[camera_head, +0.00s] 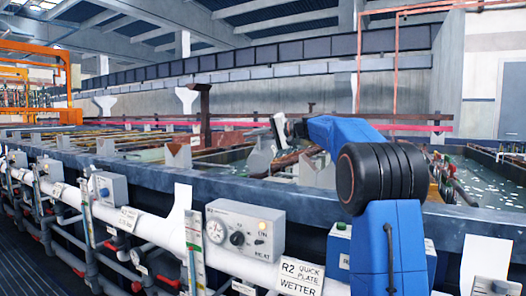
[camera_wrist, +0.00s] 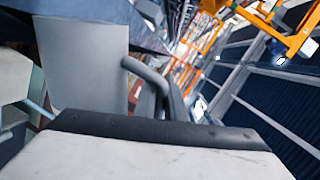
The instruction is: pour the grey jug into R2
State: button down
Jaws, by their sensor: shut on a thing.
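The grey jug (camera_wrist: 85,65) fills the upper left of the wrist view, with its bent handle (camera_wrist: 150,75) to the right. My gripper (camera_wrist: 160,128) is shut on it; the exact contact at the handle is partly hidden. The wrist view is strongly tilted, so I cannot tell the jug's tilt or what is in it. A sign reading R2 (camera_head: 301,277) is on the near front side, below the rim.
A long blue-grey tank rim (camera_head: 290,198) crosses the head view. Control boxes (camera_head: 243,232) and white pipes line its front. Upright brackets (camera_head: 178,155) and rods stand over the tanks. Liquid with pale floating bits (camera_head: 485,172) shows at right. An orange frame (camera_head: 40,75) stands far left.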

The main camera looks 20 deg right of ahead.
jog(key=shift+w+d+f+m, duration=0.3)
jog(key=shift+w+d+m, duration=0.25)
jog(key=shift+w+m, duration=0.15)
jog(key=shift+s, duration=0.1)
dwell(0.6)
jog(key=shift+w+d+r+m+g+y, duration=0.35)
jog(key=shift+w+d+m, duration=0.25)
jog(key=shift+w+m, duration=0.2)
dwell(1.2)
jog(key=shift+s+a+n, duration=1.05)
jog(key=shift+s+n, duration=0.2)
jog(key=shift+n, duration=0.05)
jog(key=shift+s+f, duration=0.1)
jog(key=shift+a, duration=0.1)
jog(key=shift+s+a+n+t+h, duration=0.35)
jog(key=shift+s+n+t, duration=0.1)
jog(key=shift+n, duration=0.35)
jog(key=shift+s+a+n+t+h, duration=0.2)
jog(key=shift+s+a+n+t, duration=0.2)
jog(key=shift+n, duration=0.4)
